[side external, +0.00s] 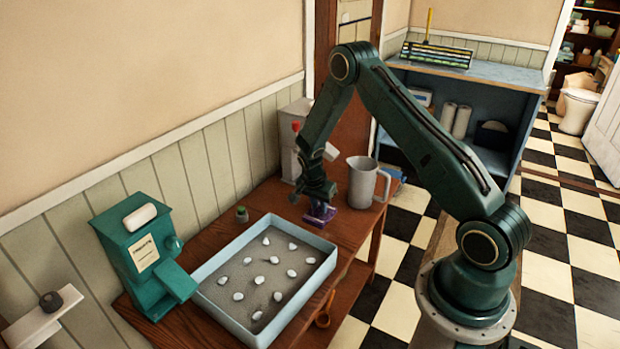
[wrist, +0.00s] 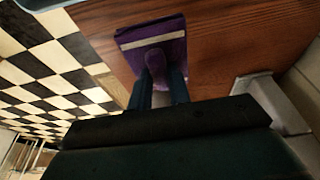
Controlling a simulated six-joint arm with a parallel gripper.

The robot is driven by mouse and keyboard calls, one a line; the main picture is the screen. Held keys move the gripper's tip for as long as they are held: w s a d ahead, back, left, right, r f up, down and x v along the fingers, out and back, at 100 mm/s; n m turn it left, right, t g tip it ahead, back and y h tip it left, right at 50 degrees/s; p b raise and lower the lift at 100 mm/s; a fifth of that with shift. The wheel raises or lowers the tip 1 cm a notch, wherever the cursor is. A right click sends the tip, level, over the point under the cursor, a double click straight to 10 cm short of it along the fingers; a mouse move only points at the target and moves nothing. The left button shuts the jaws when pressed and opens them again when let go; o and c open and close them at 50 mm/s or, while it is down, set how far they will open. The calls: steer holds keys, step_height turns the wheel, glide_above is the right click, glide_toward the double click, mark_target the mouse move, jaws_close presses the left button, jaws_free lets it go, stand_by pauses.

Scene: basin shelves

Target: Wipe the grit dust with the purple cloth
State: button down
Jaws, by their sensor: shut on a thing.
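The purple cloth (side external: 321,212) is at the far part of the brown wooden table, just left of the grey pitcher. In the wrist view the purple cloth (wrist: 172,29) is a flat pad with a pale stripe and a raised purple grip. My gripper (side external: 318,196) points down over it; in the wrist view my gripper (wrist: 158,84) is shut on the raised grip. The cloth is at the table top; I cannot tell whether it touches. I cannot make out grit dust on the bare wood. Grey grit (side external: 262,283) with several white pebbles lies in a pale blue tray (side external: 302,306).
A grey pitcher (side external: 364,184) stands close to the right of my gripper. A white-grey dispenser (side external: 290,150) stands behind it. A small green-topped jar (side external: 241,214) and a teal dispenser (side external: 140,245) stand left along the wall. Wood (side external: 275,197) between tray and gripper looks clear.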

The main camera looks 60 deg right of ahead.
steer(key=shift+a+f, duration=0.1)
steer(key=shift+f, duration=4)
steer(key=shift+s, duration=2.05)
steer(key=shift+w, duration=2.2)
steer(key=shift+s+r, duration=0.1)
steer(key=shift+r, duration=4)
